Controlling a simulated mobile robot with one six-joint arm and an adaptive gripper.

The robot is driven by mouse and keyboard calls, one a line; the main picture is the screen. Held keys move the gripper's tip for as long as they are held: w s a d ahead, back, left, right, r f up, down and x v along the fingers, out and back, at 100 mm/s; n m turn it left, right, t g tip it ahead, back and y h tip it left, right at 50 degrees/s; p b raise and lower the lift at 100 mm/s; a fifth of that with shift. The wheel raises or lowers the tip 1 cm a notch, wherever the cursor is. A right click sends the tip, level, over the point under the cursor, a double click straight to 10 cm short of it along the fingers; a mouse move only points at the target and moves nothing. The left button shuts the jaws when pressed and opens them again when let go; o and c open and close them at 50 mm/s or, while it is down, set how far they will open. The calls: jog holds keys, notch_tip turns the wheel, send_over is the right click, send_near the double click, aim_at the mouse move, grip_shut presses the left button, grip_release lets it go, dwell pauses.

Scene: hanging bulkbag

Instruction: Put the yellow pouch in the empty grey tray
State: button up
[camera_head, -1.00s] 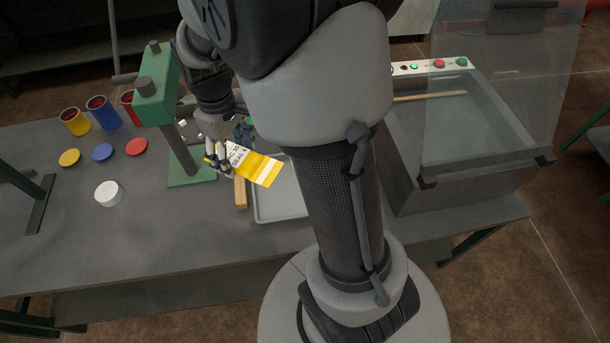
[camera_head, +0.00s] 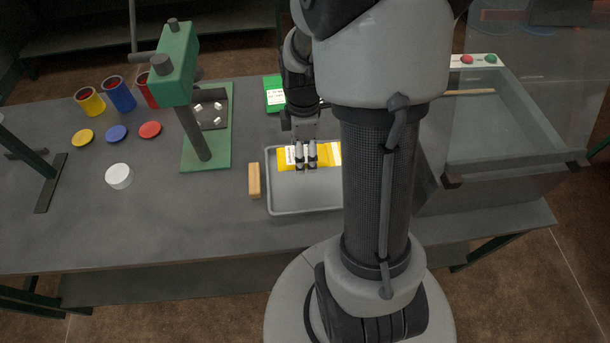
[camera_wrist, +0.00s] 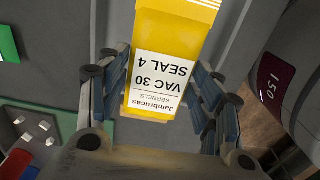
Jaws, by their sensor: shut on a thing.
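The yellow pouch (camera_head: 323,157) with a white label is in my gripper (camera_head: 305,166). In the head view it lies across the back part of the grey tray (camera_head: 300,195). I cannot tell whether it touches the tray floor. In the wrist view the pouch (camera_wrist: 180,45) sits between the two finger pairs of my gripper (camera_wrist: 160,95), its label reading "VAC 30 SEAL 4". The tray's front half is bare, and its right side is hidden behind my arm.
A wooden block (camera_head: 254,180) lies just left of the tray. A green press (camera_head: 178,65) stands further left, with paint cans and lids beyond. A green pouch (camera_head: 274,95) lies behind the tray. A clear-lidded machine (camera_head: 480,160) stands right.

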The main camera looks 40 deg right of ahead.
aim_at(304, 180)
notch_tip(304, 180, down, 9)
jog(key=b, duration=0.2)
jog(key=shift+b, duration=0.35)
jog(key=shift+f, duration=0.2)
jog(key=o, duration=1.2)
notch_tip(304, 180, up, 12)
jog(key=p, duration=0.4)
jog(key=shift+a+r, duration=0.1)
jog(key=shift+r, duration=0.15)
jog(key=s+a+r+m+t, duration=0.1)
jog(key=s+a+r+m, duration=0.3)
jog(key=a+r, duration=0.1)
jog(key=s+a+r+m+t, duration=0.2)
jog(key=s+a+r+m, duration=0.2)
jog(key=a+r, duration=0.1)
jog(key=s+a+r+m+t, duration=0.1)
jog(key=s+a+r+m, duration=0.2)
jog(key=s+a+r, duration=0.1)
jog(key=shift+a+r+m+t, duration=0.2)
jog(key=shift+a+r, duration=0.2)
jog(key=shift+r, duration=0.3)
jog(key=shift+a+r+m+t, duration=0.1)
jog(key=shift+a+r+m, duration=0.1)
jog(key=shift+a+r, duration=0.35)
